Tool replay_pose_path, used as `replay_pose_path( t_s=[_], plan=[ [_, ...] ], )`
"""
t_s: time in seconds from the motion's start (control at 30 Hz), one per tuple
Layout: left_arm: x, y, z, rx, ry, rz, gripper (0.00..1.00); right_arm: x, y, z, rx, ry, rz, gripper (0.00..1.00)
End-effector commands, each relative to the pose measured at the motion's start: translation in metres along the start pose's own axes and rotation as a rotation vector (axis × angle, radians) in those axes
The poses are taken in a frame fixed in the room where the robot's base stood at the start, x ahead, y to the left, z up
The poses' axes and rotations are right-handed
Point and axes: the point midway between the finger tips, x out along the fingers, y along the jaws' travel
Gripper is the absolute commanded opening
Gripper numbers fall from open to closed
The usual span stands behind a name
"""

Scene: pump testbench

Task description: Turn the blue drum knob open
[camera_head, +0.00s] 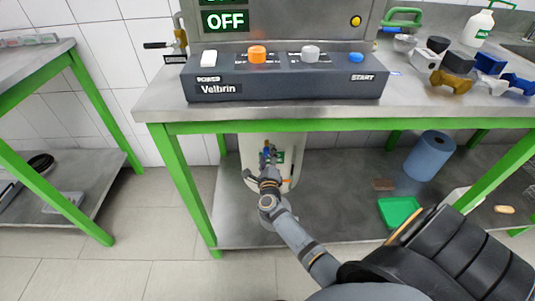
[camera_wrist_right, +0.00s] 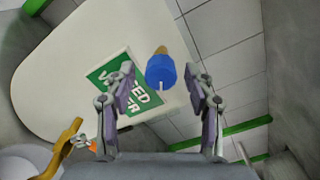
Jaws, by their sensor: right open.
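The blue drum knob (camera_wrist_right: 160,72) shows in the wrist view in front of the white drum (camera_wrist_right: 60,60), with a small tan stub behind it. A white line on the knob points down in the picture. My right gripper (camera_wrist_right: 159,80) is open, with one finger on each side of the knob and visible gaps between. In the head view the pale drum (camera_head: 287,183) stands under the bench, and my right gripper (camera_head: 268,158) reaches in front of it. The knob there is small and partly hidden by the gripper. My left gripper is not in view.
The steel bench top (camera_head: 420,108) with green frame is above my right arm. A control box (camera_head: 285,85) stands on it. A blue roll (camera_head: 430,155) and a green tray (camera_head: 399,211) are on the lower shelf. A yellow handle (camera_wrist_right: 63,145) is left of the gripper.

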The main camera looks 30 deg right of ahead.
Motion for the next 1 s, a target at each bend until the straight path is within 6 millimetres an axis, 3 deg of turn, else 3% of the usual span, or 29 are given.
replay_pose_path(
  t_s=[0.2, 0.43, 0.6, 1.0],
  plan=[
    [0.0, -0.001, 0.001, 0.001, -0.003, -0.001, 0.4, -0.054, 0.001, -0.001, 0.002, 0.004, 0.003, 0.54],
    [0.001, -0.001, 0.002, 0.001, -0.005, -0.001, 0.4, -0.097, 0.001, -0.001, 0.001, 0.003, 0.002, 0.54],
    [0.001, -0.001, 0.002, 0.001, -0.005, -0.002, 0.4, -0.107, 0.0, -0.001, 0.001, 0.002, 0.001, 0.54],
    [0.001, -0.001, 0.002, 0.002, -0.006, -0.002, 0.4, -0.107, 0.0, -0.001, 0.0, 0.001, 0.001, 0.54]
  ],
)
